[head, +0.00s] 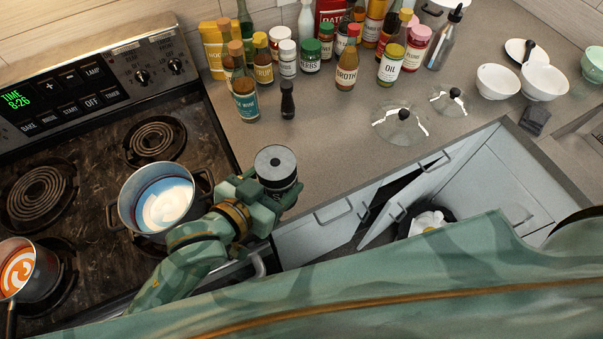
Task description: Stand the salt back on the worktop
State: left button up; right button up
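The salt (276,163) is a short round shaker with a grey metal top that has a dark spot in its middle. My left gripper (279,184) is closed around its body, and the fingers hide most of its lower side. The salt is at the front edge of the worktop (330,150), just right of the stove. It looks upright, and I cannot tell whether its base touches the worktop or hangs above it. My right gripper is not in the picture.
A pot of white liquid (163,198) stands on the stove left of my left gripper, and a pan of orange soup (22,268) sits further left. Bottles and jars (310,57) crowd the back. Glass lids (400,122) lie to the right. Cabinet doors (420,190) stand open below.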

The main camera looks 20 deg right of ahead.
pick_arm(q)
jog(key=shift+s+d+f, duration=0.1)
jog(key=shift+s+d, duration=0.1)
jog(key=shift+d, duration=0.15)
jog(key=shift+w+d+f+b, duration=0.75)
jog(key=shift+w+f+b, duration=0.1)
jog(key=shift+w+f, duration=1.3)
jog(key=shift+w+d+f+b, duration=0.7)
jog(key=shift+w+f+b, duration=0.1)
jog(key=shift+w+f, duration=1.3)
jog(key=shift+w+d+f+b, duration=0.75)
jog(key=shift+w+f+b, duration=0.1)
jog(key=shift+w+f, duration=1.3)
jog(key=o, duration=1.5)
jog(key=shift+f, duration=0.15)
